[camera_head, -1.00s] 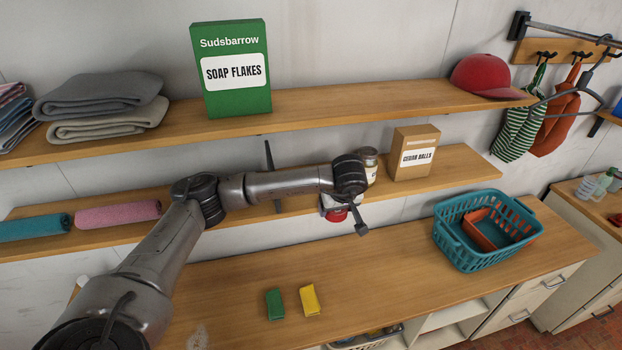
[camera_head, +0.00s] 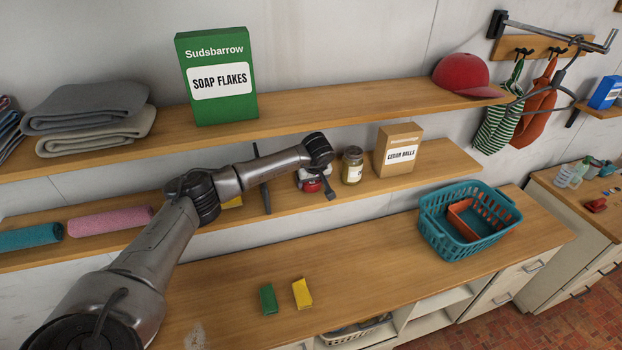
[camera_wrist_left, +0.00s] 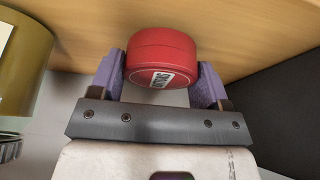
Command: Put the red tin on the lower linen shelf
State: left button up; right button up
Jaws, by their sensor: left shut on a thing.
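The red tin (camera_wrist_left: 160,58) is a short round tin with a white label, held between the purple fingertips of my left gripper (camera_wrist_left: 158,82) in the left wrist view. In the head view my left gripper (camera_head: 312,182) is at the lower linen shelf (camera_head: 215,222), with the red tin (camera_head: 312,186) showing in part below my wrist. The gripper is shut on the tin. Wood lies close beyond the tin in the wrist view; I cannot tell whether they touch. My right gripper is not in view.
A jar (camera_head: 352,166) and a cedar balls box (camera_head: 398,150) stand right of the gripper on the lower shelf. A dark bracket (camera_head: 262,180) is just left. The upper shelf (camera_head: 330,112) runs above. A teal basket (camera_head: 468,225) sits on the counter (camera_head: 380,270).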

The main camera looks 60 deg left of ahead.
pick_arm(q)
jog(key=shift+f, duration=0.35)
jog(key=o, duration=1)
jog(key=shift+f, duration=0.15)
